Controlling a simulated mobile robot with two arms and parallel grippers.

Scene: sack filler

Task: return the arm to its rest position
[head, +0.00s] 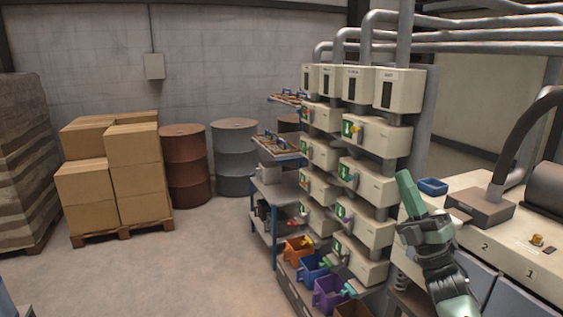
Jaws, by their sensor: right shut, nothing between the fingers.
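My right gripper (409,196) is raised at the right of the head view, in front of the machine's cream cabinets. Its green fingers are together and hold nothing. The wrist and forearm below it come up from the bottom right. My left gripper is not in the head view.
Stacked cream dispenser units (367,179) stand behind my right gripper, with coloured bins such as a purple bin (329,292) below. A cream bench (520,225) with a blue tray (433,187) is close on the right. Boxes (137,172) and drums (186,165) stand farther back.

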